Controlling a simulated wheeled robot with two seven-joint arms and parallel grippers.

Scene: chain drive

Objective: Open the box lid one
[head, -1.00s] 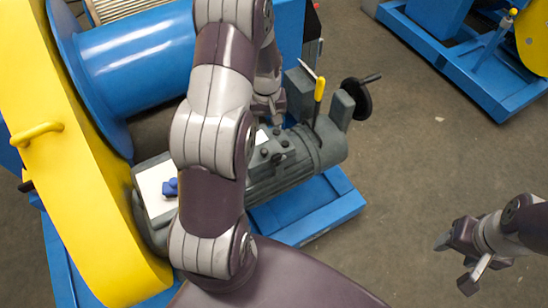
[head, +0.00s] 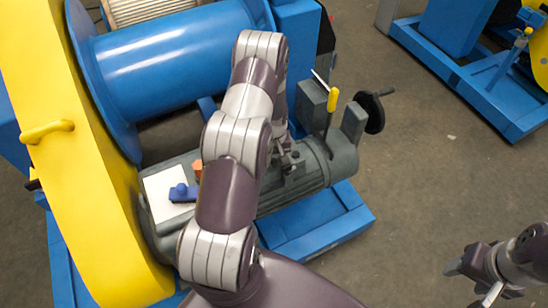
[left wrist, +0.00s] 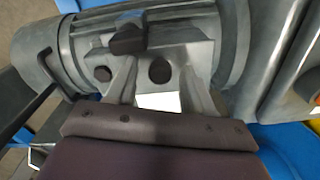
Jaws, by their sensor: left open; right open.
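A grey motor unit (head: 318,165) lies on a blue base. I cannot clearly make out a separate box lid; a small grey block with dark knobs (left wrist: 128,38) on the motor shows close up in the left wrist view. My left gripper (head: 288,158) is over this part of the motor, largely hidden by my arm. In the left wrist view its open fingers (left wrist: 160,88) stand on either side of a dark round knob (left wrist: 160,70), with a white patch behind; contact cannot be told. My right gripper (head: 472,280) is open and empty, off to the right above the floor.
A white plate (head: 160,200) with a blue part (head: 182,192) and an orange part (head: 197,168) lies left of my arm. A yellow-handled lever (head: 332,100) and a dark handwheel (head: 370,112) stand at the motor's right end. The yellow guard (head: 85,170) rises at left.

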